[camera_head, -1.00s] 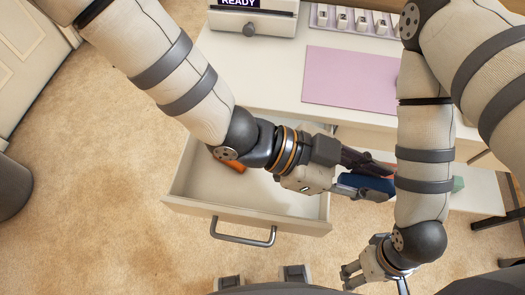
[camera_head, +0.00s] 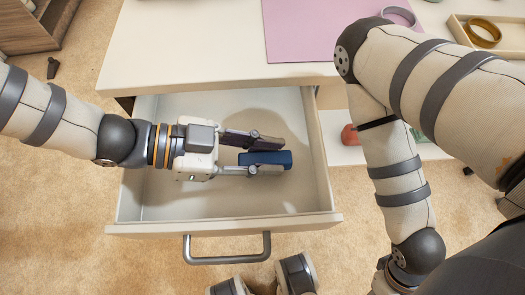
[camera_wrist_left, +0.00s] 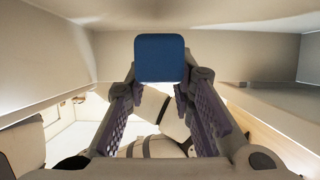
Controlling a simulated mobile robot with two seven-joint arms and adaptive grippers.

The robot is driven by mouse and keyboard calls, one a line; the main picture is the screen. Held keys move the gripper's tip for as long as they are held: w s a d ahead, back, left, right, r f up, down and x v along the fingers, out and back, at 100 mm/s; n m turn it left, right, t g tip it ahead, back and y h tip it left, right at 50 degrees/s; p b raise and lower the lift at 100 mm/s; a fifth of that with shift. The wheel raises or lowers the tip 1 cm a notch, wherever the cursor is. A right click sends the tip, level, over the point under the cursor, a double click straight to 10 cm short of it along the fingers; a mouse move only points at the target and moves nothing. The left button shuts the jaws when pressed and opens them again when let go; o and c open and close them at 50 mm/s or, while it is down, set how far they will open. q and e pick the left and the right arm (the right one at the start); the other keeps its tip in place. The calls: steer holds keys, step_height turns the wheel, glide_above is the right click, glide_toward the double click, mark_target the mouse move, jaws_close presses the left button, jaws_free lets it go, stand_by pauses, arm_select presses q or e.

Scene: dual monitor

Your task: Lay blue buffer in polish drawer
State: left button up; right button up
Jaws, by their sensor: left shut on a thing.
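The blue buffer (camera_head: 270,158) is a small rounded block. My left gripper (camera_head: 262,157) is shut on it, its fingers on either side. In the head view both are over the inside of the open drawer (camera_head: 300,222), right of its middle. I cannot tell how far the buffer is above the drawer floor. In the left wrist view the buffer (camera_wrist_left: 160,58) sits between the fingertips, with pale drawer walls around. My right arm hangs at the right, and its gripper's fingers are cut off by the bottom edge.
The white desk top with a pink mat (camera_head: 320,30) is behind the drawer. A shelf to the drawer's right holds a red thing (camera_head: 350,135) and a green thing. A tray (camera_head: 490,35) with a gold ring is at the back right. The drawer floor I can see is bare.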

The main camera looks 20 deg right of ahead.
arm_select(q)
steer(key=shift+f, duration=0.45)
steer(key=o, duration=0.8)
steer(key=shift+o, duration=0.2)
steer(key=shift+r, duration=0.85)
steer(key=v, duration=0.7)
steer(key=shift+a+f+p, duration=0.1)
steer(key=shift+a+p, duration=0.1)
steer(key=shift+p, duration=0.1)
